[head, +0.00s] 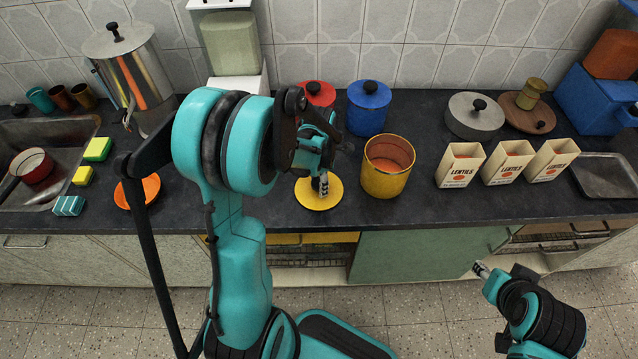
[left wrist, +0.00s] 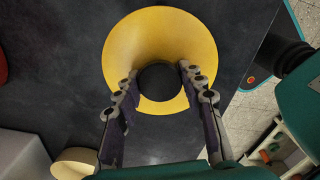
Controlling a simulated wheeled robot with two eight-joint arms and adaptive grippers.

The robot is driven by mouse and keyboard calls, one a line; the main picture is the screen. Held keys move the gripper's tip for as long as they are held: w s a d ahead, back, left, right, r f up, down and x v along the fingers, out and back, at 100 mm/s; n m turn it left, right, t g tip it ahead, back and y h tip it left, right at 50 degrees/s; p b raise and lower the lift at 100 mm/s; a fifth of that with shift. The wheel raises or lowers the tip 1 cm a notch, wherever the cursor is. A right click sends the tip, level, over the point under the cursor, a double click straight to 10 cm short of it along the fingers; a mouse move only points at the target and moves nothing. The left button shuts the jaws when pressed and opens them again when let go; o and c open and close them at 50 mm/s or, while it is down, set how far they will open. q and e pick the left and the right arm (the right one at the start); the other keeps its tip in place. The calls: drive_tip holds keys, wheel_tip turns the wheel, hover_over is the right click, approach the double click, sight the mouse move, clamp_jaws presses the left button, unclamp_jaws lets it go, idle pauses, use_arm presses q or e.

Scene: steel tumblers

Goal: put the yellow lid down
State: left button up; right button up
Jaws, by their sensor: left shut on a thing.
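The yellow lid (head: 309,199) is a flat round disc at the front of the dark counter, left of the open yellow canister (head: 387,181). My left gripper (head: 322,184) is over the lid, pointing down. In the left wrist view the lid (left wrist: 152,35) lies between and beyond the fingers (left wrist: 158,86), which are shut on its dark round knob (left wrist: 159,80). I cannot tell whether the lid touches the counter or hovers just above it. My right gripper (head: 480,268) is low in front of the cabinets, away from the lid; its jaw opening is too small to read.
Red (head: 316,92) and blue (head: 369,107) lidded canisters stand behind. Three lentil boxes (head: 508,162) stand to the right, with a grey round lidded pot (head: 474,115) behind. An orange dish (head: 150,190) lies left. The counter front edge is close; bare counter lies right of the yellow canister.

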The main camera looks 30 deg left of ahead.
use_arm(q)
drive_tip(key=shift+f, duration=0.1)
drive_tip(key=o, duration=1.2)
drive_tip(key=shift+c, duration=0.2)
